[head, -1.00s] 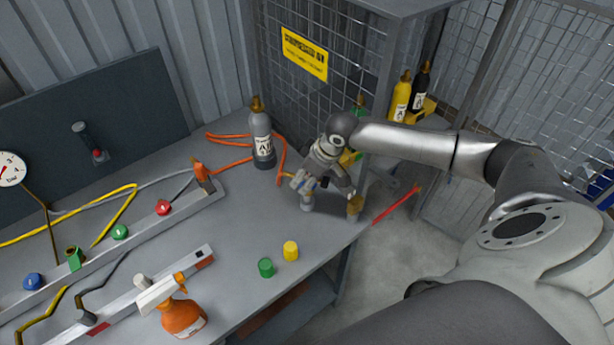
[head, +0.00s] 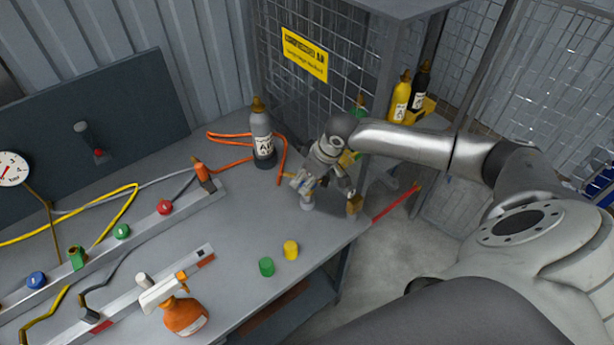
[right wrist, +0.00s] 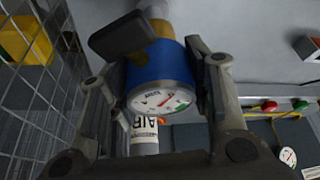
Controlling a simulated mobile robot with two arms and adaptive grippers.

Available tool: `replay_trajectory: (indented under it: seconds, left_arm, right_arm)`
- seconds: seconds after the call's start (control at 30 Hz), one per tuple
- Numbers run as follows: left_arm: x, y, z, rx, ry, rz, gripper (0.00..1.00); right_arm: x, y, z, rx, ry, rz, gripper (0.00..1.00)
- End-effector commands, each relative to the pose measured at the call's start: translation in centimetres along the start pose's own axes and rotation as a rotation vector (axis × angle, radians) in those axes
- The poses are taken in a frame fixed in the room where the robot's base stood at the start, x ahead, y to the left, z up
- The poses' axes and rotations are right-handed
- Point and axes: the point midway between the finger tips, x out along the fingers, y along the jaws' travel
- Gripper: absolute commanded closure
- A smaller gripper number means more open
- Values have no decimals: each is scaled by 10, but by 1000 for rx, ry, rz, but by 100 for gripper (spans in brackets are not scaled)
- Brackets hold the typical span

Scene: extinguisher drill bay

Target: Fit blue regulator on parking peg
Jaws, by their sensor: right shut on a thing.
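The blue regulator (right wrist: 162,68), with a round white gauge face, sits between the fingers of my right gripper (right wrist: 155,85) in the right wrist view. The fingers are shut on its sides. A brass part and a dark block show behind its blue body. In the head view my right gripper (head: 322,188) is low over the bench's right end and mostly hides the regulator. A short pale post (head: 307,203) stands just below it and looks like the parking peg. I cannot tell whether the regulator touches it. My left gripper is out of view.
A grey AIR cylinder (head: 262,140) stands behind the gripper beside an orange hose (head: 230,134). Green (head: 266,267) and yellow (head: 291,250) caps and an orange spray bottle (head: 185,315) stand nearer. A mesh cage (head: 310,100) rises behind. A brass piece (head: 354,205) is at the bench edge.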

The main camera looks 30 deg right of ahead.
Motion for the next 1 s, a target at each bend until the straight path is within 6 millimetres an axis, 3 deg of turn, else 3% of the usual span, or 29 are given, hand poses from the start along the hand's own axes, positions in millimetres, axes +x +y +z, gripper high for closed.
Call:
replay_trajectory:
  seconds: [1.0]
  left_arm:
    - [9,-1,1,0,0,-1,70]
  right_arm:
    - [21,1,8,-1,3,1,79]
